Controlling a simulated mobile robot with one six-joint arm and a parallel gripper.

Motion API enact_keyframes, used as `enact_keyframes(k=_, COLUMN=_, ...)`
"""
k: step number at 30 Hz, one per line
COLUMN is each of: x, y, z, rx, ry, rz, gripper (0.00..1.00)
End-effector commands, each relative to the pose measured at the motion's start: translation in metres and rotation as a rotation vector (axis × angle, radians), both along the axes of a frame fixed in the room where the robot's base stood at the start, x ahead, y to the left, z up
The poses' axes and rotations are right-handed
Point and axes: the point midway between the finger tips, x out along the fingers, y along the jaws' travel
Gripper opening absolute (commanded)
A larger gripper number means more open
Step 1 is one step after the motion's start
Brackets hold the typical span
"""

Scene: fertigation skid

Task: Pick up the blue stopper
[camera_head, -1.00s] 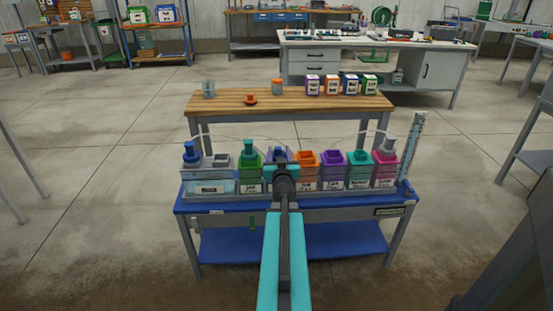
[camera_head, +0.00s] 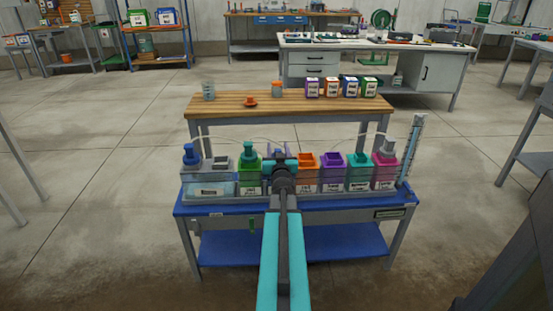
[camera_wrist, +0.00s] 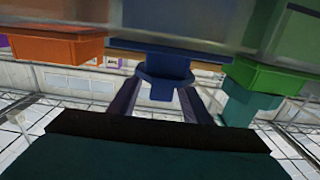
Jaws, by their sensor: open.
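A dark blue stopper (camera_wrist: 164,68) shows in the wrist view, on the underside of a blue block in the picture, with a flange and a narrower end. My gripper (camera_wrist: 162,92) is open, with one finger on each side of the narrower end; I cannot tell whether they touch it. In the head view my gripper (camera_head: 280,153) is over the row of tanks, between the green and orange ones, and mostly hides the blue one. Another blue stopper (camera_head: 190,154) sits upright on the leftmost tank.
Purple, teal and magenta tanks continue rightward on the blue bench (camera_head: 300,205). A wooden shelf (camera_head: 225,104) stands behind.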

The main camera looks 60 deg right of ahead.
Motion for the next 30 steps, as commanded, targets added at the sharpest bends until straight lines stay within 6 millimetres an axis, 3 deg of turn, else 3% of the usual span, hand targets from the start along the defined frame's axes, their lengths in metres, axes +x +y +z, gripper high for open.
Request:
enact_keyframes(k=6, x=0.0061, y=-0.008, z=-0.0003, rx=0.0, ry=0.0, rz=0.0, gripper=0.44)
enact_keyframes(k=23, x=0.0059, y=-0.0078, z=-0.0002, rx=0.001, ry=0.001, rz=0.0, gripper=0.44)
enact_keyframes(k=30, x=0.006, y=-0.0077, z=-0.0003, rx=0.001, ry=0.001, rz=0.0, gripper=0.03)
